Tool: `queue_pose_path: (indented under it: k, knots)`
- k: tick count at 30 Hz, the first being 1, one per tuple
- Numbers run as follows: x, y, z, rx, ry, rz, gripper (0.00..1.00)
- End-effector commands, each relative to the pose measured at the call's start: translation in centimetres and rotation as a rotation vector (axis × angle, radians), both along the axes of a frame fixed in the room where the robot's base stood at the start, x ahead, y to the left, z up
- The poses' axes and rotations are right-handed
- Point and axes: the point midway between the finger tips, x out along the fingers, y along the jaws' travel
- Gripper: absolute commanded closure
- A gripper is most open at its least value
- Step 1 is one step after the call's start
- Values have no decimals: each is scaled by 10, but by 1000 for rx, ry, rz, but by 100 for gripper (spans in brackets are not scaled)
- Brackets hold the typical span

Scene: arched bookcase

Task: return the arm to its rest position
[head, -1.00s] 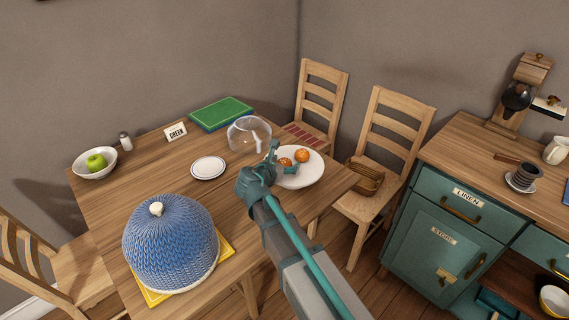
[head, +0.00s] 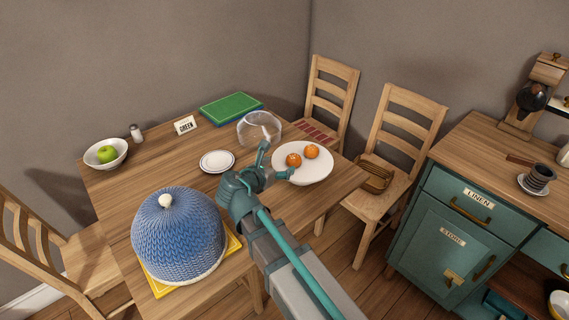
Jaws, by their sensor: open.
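My gripper (head: 272,161) is open and empty above the wooden table (head: 155,165), with one finger near the glass dome and the other near the left rim of the white plate. The white plate (head: 313,174) holds two orange fruits (head: 294,160). The clear glass dome (head: 258,127) stands behind the gripper, toward the back edge of the table. My arm reaches up from the bottom of the head view.
A blue knitted cosy (head: 180,238) sits on a yellow mat (head: 233,246) left of my arm. Chairs and a teal cabinet (head: 445,250) stand right.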

Motion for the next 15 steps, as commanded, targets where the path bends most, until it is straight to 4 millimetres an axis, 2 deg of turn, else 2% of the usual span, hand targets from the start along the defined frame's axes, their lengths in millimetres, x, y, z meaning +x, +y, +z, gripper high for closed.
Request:
queue_pose_path:
  k: [6, 15]
  knots:
    - [-10, 4, 4, 0, 0, 0, 21]
    - [-10, 4, 4, 0, 0, 0, 21]
